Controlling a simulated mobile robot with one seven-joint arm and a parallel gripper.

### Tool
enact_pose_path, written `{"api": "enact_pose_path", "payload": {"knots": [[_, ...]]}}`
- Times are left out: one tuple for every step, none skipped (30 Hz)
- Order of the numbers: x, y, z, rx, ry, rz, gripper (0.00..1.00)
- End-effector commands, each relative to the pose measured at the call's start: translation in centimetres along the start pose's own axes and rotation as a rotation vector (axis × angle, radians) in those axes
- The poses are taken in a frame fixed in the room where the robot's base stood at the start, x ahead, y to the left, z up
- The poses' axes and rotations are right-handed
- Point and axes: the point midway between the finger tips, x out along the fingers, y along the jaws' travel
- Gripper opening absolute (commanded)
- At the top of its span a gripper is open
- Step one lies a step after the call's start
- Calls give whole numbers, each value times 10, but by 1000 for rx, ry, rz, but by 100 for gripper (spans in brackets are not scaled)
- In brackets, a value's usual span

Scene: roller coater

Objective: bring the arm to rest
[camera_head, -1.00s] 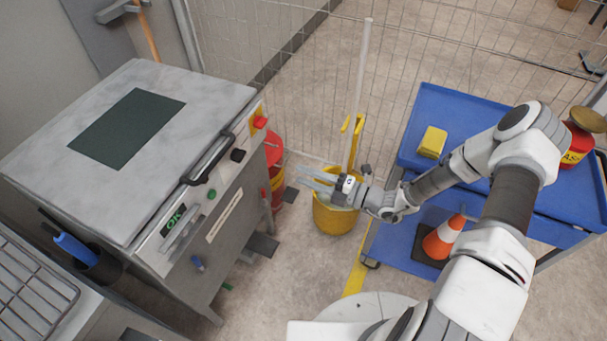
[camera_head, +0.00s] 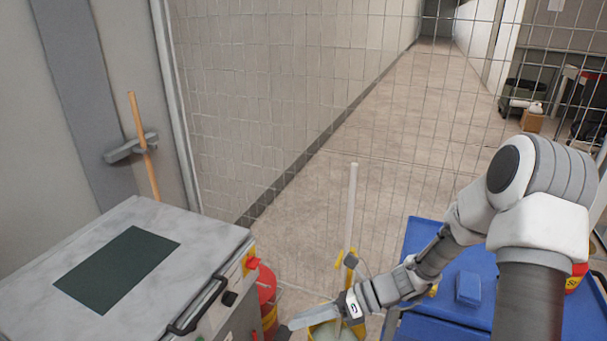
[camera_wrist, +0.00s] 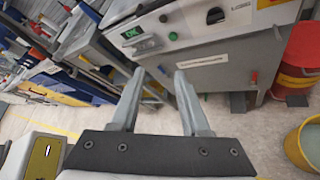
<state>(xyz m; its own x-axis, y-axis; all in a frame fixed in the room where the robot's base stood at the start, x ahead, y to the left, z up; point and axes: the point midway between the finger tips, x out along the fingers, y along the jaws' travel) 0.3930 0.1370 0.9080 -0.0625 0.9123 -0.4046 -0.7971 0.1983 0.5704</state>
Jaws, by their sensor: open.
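My gripper (camera_head: 292,324) is at the lower middle of the head view, at the end of my arm, over or near the yellow bucket (camera_head: 322,330); the head view does not show its exact height. In the wrist view its two grey fingers (camera_wrist: 159,80) stand apart with nothing between them. The front of the grey roller coater lies beyond the fingers, with a green OK display (camera_wrist: 131,33). My arm extends from the right side of the head view, in front of the blue cart.
The roller coater (camera_head: 205,232) stands at left. A red container (camera_head: 264,283) is beside it. A pale mop handle (camera_head: 351,210) rises from the bucket. The blue cart (camera_head: 420,235) at right carries a blue block (camera_head: 468,288). A wire mesh fence (camera_head: 300,130) stands behind.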

Motion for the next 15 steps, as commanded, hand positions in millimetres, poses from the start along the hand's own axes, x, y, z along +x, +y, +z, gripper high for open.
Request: {"api": "enact_pose_path", "payload": {"knots": [[-7, 10, 5, -88, 54, -12, 46], [-11, 16, 6, -139, 86, -17, 46], [-15, 23, 7, -207, 128, -22, 46], [-19, 28, 8, -258, 159, -25, 46], [-23, 33, 9, -309, 190, -29, 46], [-28, 40, 11, -375, 231, -32, 46], [-32, 46, 12, -426, 263, -33, 46], [-36, 51, 13, -476, 294, -35, 46], [-42, 57, 14, -543, 335, -38, 46], [-46, 62, 15, -592, 366, -40, 46], [-51, 67, 16, -640, 398, -41, 46], [-56, 74, 18, -706, 439, -41, 46], [-61, 79, 19, -755, 470, -41, 46], [-66, 84, 20, -802, 501, -42, 46], [-71, 90, 21, -865, 542, -40, 46]]}}
